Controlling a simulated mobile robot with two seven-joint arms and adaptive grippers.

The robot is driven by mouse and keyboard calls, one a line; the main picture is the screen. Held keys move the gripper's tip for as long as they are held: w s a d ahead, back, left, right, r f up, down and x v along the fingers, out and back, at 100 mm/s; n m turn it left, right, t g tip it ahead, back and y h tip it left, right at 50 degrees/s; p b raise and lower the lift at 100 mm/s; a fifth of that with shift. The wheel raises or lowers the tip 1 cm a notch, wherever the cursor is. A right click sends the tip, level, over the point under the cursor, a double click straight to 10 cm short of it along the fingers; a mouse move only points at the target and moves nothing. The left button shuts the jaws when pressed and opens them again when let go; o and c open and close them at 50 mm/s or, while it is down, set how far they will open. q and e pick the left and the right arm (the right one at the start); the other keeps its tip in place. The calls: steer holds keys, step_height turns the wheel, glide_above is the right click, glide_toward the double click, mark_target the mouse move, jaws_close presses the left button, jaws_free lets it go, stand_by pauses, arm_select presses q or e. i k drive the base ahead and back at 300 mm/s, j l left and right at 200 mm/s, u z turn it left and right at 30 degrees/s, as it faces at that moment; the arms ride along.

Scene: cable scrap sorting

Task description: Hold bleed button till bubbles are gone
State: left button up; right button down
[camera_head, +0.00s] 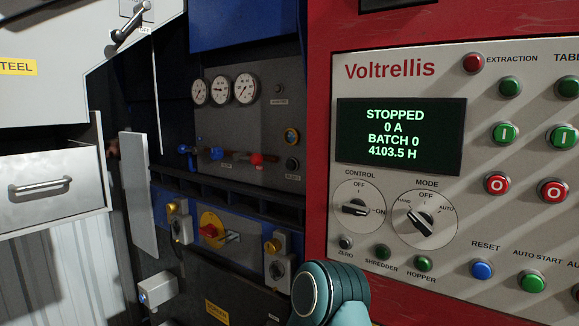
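A dark panel (262,105) is recessed in the middle, with three round white gauges. The label is unreadable, so I cannot tell whether this is the bleed button. A teal link of my own arm shows at the bottom centre, below the panel. Neither gripper is in view.
A red-framed control panel (320,180) with a display (401,136) reading STOPPED stands on the right. Blue and red valve handles (257,159) stick out under the gauges. A drawer (50,187) and a narrow grey plate (138,195) are on the left.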

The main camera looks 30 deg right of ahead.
mark_target(291, 165)
steer(key=z, duration=2.2)
steer(key=j, duration=0.6)
steer(key=i+j, duration=0.15)
steer(key=j, duration=0.45)
